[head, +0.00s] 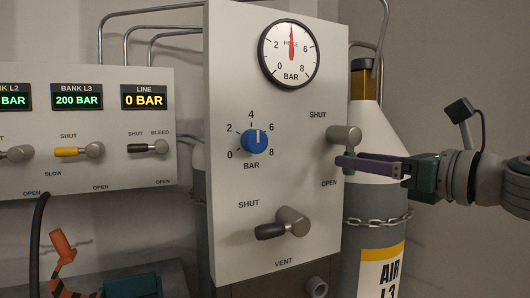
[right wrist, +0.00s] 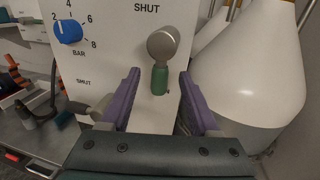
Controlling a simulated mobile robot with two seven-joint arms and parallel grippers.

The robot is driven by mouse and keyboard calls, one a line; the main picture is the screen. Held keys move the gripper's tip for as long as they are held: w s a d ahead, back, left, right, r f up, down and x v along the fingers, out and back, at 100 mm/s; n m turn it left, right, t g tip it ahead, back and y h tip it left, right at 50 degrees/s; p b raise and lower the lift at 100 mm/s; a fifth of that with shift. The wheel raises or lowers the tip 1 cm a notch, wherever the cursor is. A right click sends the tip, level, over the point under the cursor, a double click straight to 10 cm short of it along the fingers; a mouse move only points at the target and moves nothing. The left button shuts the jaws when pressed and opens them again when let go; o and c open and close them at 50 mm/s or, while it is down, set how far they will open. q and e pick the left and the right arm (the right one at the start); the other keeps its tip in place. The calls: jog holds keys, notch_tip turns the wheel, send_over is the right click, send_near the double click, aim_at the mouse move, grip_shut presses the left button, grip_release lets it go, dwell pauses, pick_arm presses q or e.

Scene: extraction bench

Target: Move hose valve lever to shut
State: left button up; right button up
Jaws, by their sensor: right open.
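The hose valve (head: 343,137) is a grey round hub with a short green lever on the right part of the white panel (head: 300,180), between the words SHUT above and OPEN below. The lever points down, toward OPEN. In the right wrist view the green lever (right wrist: 160,80) hangs below its hub. My right gripper (head: 350,163) reaches in from the right, its purple fingers at the lever's height and partly hiding it. In the right wrist view the open fingers (right wrist: 157,98) stand on either side of the lever, with gaps visible. My left gripper is not in view.
A vent valve with a black lever (head: 270,231) sits lower on the panel. A blue knob (head: 255,140) and the hose gauge (head: 289,54), needle near straight up, are above it. A chained air cylinder (head: 365,220) stands close behind on the right. Another panel (head: 100,178) is left.

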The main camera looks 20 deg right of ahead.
jog(key=shift+x, duration=1.25)
grip_shut()
